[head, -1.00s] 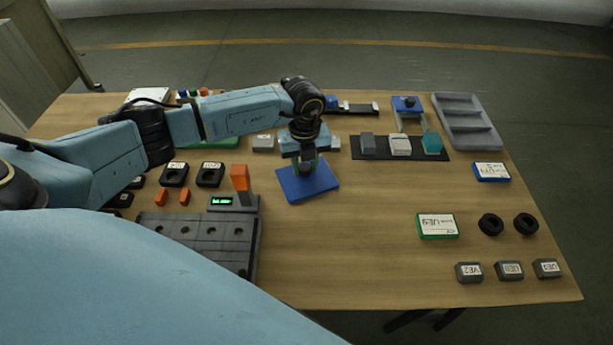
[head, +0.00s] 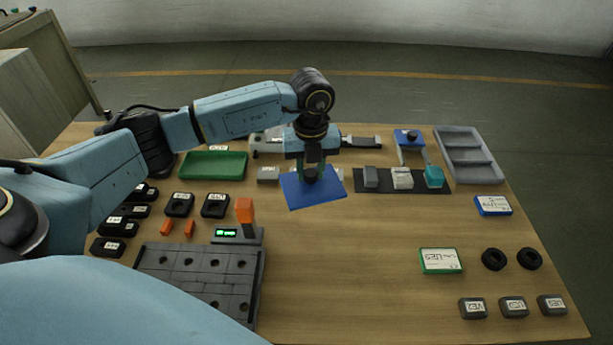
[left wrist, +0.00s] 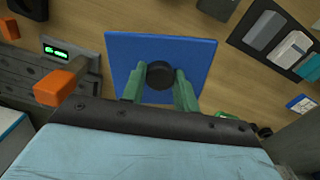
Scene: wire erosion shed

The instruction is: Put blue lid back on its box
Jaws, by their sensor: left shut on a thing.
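The blue lid (head: 318,195) is a flat square plate with a round black knob (left wrist: 160,75) at its middle. My left gripper (head: 312,174) is shut on this knob, with its green fingers on either side of it in the left wrist view (left wrist: 160,84). The lid hangs under the gripper, apparently above the table, slightly tilted in the head view. In the left wrist view the lid (left wrist: 120,55) covers part of the table. I cannot make out the lid's box; it may be hidden by my arm or the lid. My right gripper is not in view.
A grey slotted block (head: 200,283) and an upright orange-topped handle (head: 245,211) stand left of the lid. A dark mat (head: 350,182) with small blocks lies right of the lid. The table's front middle is clear.

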